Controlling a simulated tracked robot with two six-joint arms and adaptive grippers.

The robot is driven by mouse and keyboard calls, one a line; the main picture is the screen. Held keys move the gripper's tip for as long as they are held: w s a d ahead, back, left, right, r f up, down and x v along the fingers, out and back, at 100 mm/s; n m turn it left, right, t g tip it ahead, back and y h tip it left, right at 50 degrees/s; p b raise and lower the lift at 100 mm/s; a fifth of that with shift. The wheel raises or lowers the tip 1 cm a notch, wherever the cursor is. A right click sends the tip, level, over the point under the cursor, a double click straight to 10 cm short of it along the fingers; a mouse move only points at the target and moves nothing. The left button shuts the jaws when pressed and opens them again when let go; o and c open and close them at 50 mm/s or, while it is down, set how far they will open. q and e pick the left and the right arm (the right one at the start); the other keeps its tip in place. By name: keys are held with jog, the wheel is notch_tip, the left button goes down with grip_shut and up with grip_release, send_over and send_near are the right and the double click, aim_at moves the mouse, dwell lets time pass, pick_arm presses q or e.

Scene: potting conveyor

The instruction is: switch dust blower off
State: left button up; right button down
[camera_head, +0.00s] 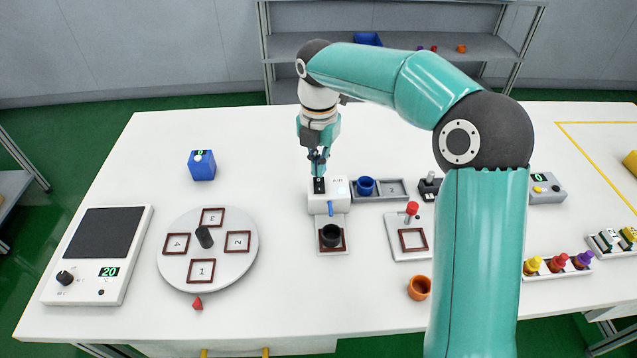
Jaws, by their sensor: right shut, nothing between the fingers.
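A white machine (342,205) stands at the middle of the table, with a black switch block (319,187) on its top left and a blue spout (330,209) on its front. I take it to be the dust blower, though its label is too small to read. The switch block shows a small green "0". My right gripper (318,174) points down, shut and empty, with its fingertips at or just above the switch block. Contact cannot be told, and the fingers hide part of the block. A black pot (331,236) stands below the spout. My left gripper is out of view.
A tray with a blue cup (366,186), a red-knobbed lever (411,209) and an orange pot (419,288) are to the right.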

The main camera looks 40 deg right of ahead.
aim_at(318, 180)
jog(key=shift+f+b, duration=0.7)
jog(key=shift+f, duration=0.5)
dwell(0.5)
jog(key=shift+s, duration=0.1)
notch_tip(318, 180, up, 7)
jog(key=p, duration=0.7)
dwell(0.4)
